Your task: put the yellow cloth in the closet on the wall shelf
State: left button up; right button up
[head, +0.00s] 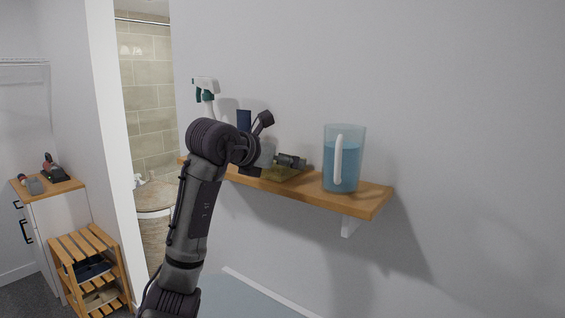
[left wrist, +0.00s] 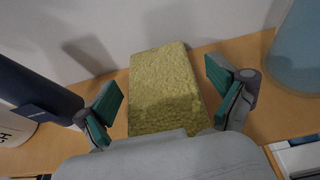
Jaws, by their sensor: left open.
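The yellow cloth (head: 283,175), a thick folded block, lies on the wooden wall shelf (head: 366,201), between the spray bottle and the pitcher. In the left wrist view the cloth (left wrist: 166,85) rests on the shelf top (left wrist: 255,55) with its far end near the wall. My left gripper (head: 289,161) is over the cloth, partly hidden behind my arm in the head view. In the left wrist view its green-padded fingers (left wrist: 168,92) are open, one on each side of the cloth, with gaps between. My right gripper is not in view.
A blue-tinted pitcher (head: 341,160) stands right of the cloth. A white and green spray bottle (head: 206,92) and a dark blue item (head: 244,121) stand left. At left are a cabinet (head: 62,209) with tools on top and a slatted wooden rack (head: 88,262).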

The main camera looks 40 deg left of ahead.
pick_arm(q)
jog(key=b+v, duration=0.2)
jog(key=v, duration=0.9)
jog(key=shift+s, duration=0.3)
